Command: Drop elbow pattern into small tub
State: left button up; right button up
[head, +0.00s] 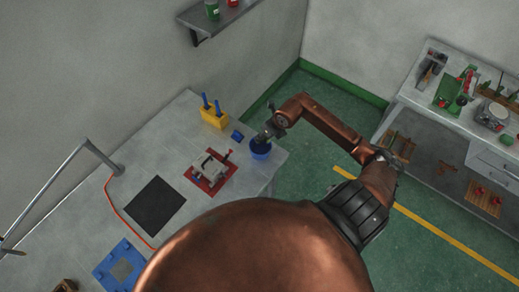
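The small blue tub (260,152) stands near the right corner of the grey table. My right gripper (262,139), small and dark in the head view, points down at the tub's mouth, over or just inside its rim. I cannot tell whether its fingers are open or shut, or whether they hold anything. No elbow pattern can be clearly made out; the inside of the tub is mostly hidden by the gripper. A small blue piece (237,134) lies on the table just left of the tub, too small to identify. My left gripper is not in view.
A yellow holder (214,118) with blue-handled tools stands behind the tub. A grey clamp device on a red plate (208,187) sits left of it. A black mat (155,206), an orange hose (118,213) and a blue plate (108,267) lie farther left.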

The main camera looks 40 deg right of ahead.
jog(key=shift+f+b, duration=1)
jog(key=shift+f, duration=0.9)
jog(key=o, duration=1)
jog(key=shift+o, duration=0.2)
jog(key=v, duration=1.2)
